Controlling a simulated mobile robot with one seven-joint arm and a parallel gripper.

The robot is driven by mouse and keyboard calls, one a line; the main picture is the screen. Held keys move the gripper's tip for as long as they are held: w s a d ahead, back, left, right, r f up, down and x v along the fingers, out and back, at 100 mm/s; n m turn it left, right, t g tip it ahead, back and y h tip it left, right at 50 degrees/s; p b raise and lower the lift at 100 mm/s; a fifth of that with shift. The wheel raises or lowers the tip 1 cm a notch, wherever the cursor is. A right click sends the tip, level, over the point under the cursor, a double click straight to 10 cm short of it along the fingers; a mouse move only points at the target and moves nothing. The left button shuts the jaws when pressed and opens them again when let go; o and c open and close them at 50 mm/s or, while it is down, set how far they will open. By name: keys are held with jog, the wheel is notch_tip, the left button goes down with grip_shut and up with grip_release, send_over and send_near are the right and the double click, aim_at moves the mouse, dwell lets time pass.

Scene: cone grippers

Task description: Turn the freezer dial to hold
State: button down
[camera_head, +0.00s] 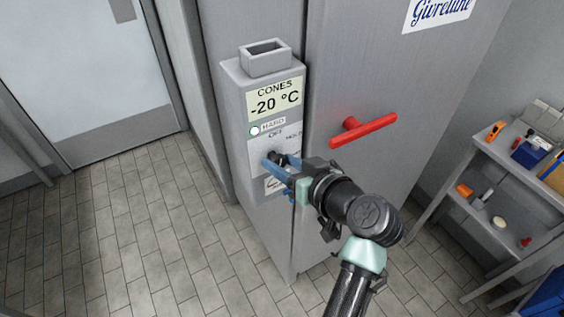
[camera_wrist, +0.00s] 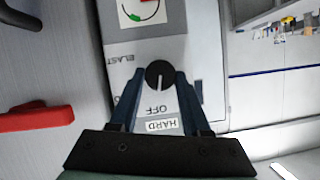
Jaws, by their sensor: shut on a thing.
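The freezer dial is a small round black knob (camera_wrist: 160,74) with a white pointer line. It sits on a pale plate on the grey control box (camera_head: 238,125). In the wrist view, which is upside down, the line points down toward the word OFF (camera_wrist: 158,110). My gripper (camera_wrist: 161,76) is shut on the knob, one blue finger on each side. In the head view my gripper (camera_head: 276,164) covers much of the dial plate.
A display (camera_head: 274,99) reads CONES -20 °C, above a lit lamp (camera_head: 254,131) and HARD label. A red handle (camera_head: 350,131) sticks out of the freezer door close to my arm. A shelf (camera_head: 510,165) with tools stands at right. The tiled floor at left is clear.

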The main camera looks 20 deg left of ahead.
jog(key=m+y, duration=0.1)
jog(key=m+g, duration=0.1)
jog(key=m, duration=0.1)
jog(key=shift+w+d+f+g+y+b, duration=0.2)
jog(key=shift+g+y+b, duration=0.1)
jog(key=shift+y, duration=0.1)
jog(key=shift+m+g+y+b, duration=0.4)
jog(key=shift+m+y, duration=0.4)
jog(key=shift+m, duration=1)
jog(key=shift+c, duration=2)
grip_release()
jog(key=b+v, duration=0.3)
jog(key=v, duration=1)
jog(key=shift+w+f, duration=0.1)
jog(key=shift+w, duration=0.1)
